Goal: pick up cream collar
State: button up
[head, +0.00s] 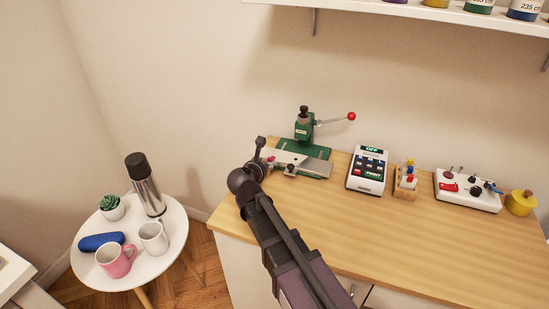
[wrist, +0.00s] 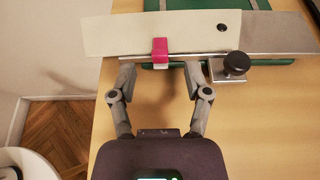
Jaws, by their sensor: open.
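The cream collar (wrist: 120,36) is a flat, pale strip with a dark round spot near its right end, in the upper part of the wrist view. It lies along a metal plate on the green press (head: 301,128), with a pink clip (wrist: 160,50) at its near edge. In the head view the collar (head: 284,156) is small and partly hidden by my arm. My gripper (wrist: 160,78) is open and empty, its two fingers just short of the clip and collar, one to each side of the clip. I cannot tell the height gap between the fingers and the collar.
A black knob (wrist: 236,64) stands just right of the fingers. The wooden counter (head: 400,245) also holds a keypad device (head: 367,170), a small wooden rack (head: 405,182) and a white control box (head: 467,191). A round white table (head: 155,265) with a flask and mugs stands left.

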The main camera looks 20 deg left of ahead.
aim_at(274, 154)
jog(key=shift+b+x, duration=0.3)
jog(key=shift+x, duration=0.9)
jog(key=shift+c, duration=0.2)
grip_shut()
